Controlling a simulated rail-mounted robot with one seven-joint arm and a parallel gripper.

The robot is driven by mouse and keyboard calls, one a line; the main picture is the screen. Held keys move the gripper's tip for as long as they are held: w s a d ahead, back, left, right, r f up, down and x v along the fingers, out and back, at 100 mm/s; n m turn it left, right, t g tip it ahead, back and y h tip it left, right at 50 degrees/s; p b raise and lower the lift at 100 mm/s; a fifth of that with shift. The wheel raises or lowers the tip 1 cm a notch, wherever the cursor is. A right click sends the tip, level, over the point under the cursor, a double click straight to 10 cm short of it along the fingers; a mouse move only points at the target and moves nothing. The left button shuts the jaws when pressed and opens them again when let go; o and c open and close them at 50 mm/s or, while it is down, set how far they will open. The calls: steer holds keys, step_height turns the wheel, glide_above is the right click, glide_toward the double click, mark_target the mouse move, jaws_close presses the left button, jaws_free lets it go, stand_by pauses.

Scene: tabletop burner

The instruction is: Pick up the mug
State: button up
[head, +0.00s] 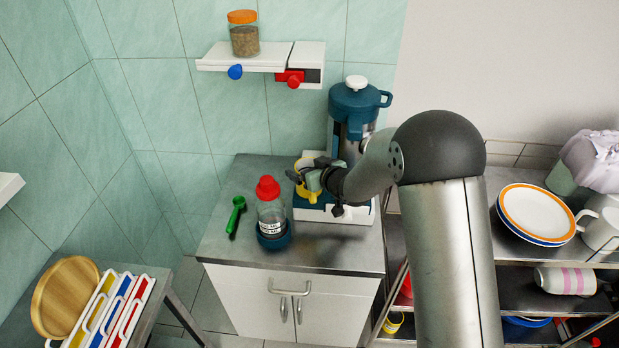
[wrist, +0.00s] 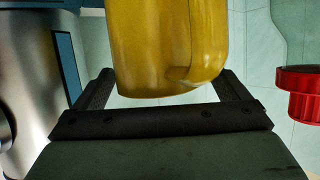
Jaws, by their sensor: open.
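The yellow mug (head: 301,191) is at the front of the blue and white coffee machine (head: 357,105), over its base. In the wrist view the mug (wrist: 165,45) fills the upper middle, with its handle side to the right. My gripper (head: 312,178) reaches the mug from the right in the head view and partly hides it. In the wrist view my gripper (wrist: 167,78) is open, with one dark finger on each side of the mug. I cannot tell whether either finger touches it.
A wall shelf (head: 245,59) with an orange-lidded jar (head: 243,35) hangs above. Plates (head: 535,212) sit on the right rack.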

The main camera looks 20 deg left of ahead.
steer(key=c, duration=1.2)
steer(key=shift+r, duration=0.1)
steer(key=shift+c, duration=0.2)
steer(key=shift+w+r, duration=0.1)
steer(key=shift+r, duration=0.55)
steer(key=s+d+r, duration=0.1)
steer(key=r, duration=0.1)
steer(key=s+r+b, duration=0.1)
steer(key=r, duration=0.2)
steer(key=s+d+r, duration=0.1)
steer(key=s+r, duration=0.1)
steer(key=shift+d+r+b, duration=0.15)
steer(key=shift+d+b, duration=0.2)
steer(key=shift+b, duration=0.05)
steer(key=s+d+r, duration=0.4)
steer(key=s+d, duration=0.1)
steer(key=s, duration=0.2)
steer(key=shift+s+b, duration=0.4)
steer(key=shift+b, duration=0.05)
